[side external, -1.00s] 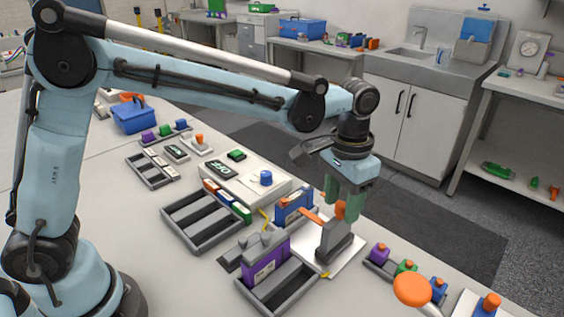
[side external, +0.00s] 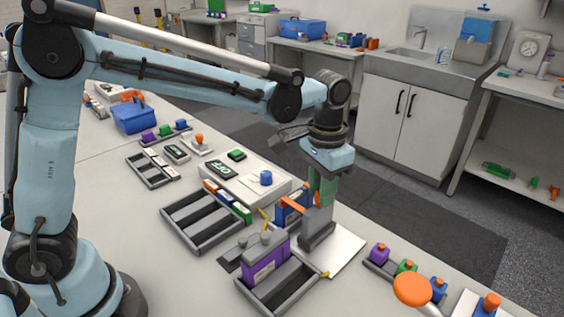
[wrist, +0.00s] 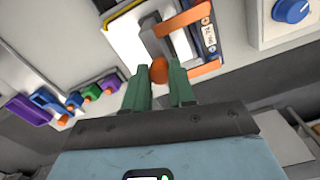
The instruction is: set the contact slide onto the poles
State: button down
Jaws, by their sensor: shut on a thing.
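The contact slide (side external: 318,228) is a grey carriage with an orange knob and orange contact arms. It stands on a white plate (side external: 343,250). My gripper (side external: 325,200) has green fingers and is shut on the slide's orange knob, which shows between the fingers in the wrist view (wrist: 159,70). The blue battery (side external: 291,208) stands just left of the slide; it also shows in the wrist view (wrist: 208,36). The orange arms (wrist: 204,68) reach to the battery's ends in the wrist view. I cannot tell whether they touch its poles.
A purple battery (side external: 266,262) stands by a grey tray (side external: 300,289) in front of the slide. Another grey tray (side external: 190,226) and a white device with a blue knob (side external: 265,178) lie to the left. Small coloured blocks (side external: 380,253) sit at the right.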

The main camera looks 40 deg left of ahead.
jog(key=shift+a, duration=0.45)
jog(key=c, duration=0.9)
grip_release()
jog(key=shift+c, duration=0.2)
jog(key=shift+d, duration=0.1)
jog(key=shift+r, duration=0.3)
notch_tip(320, 180, up, 12)
jog(key=shift+f, duration=0.25)
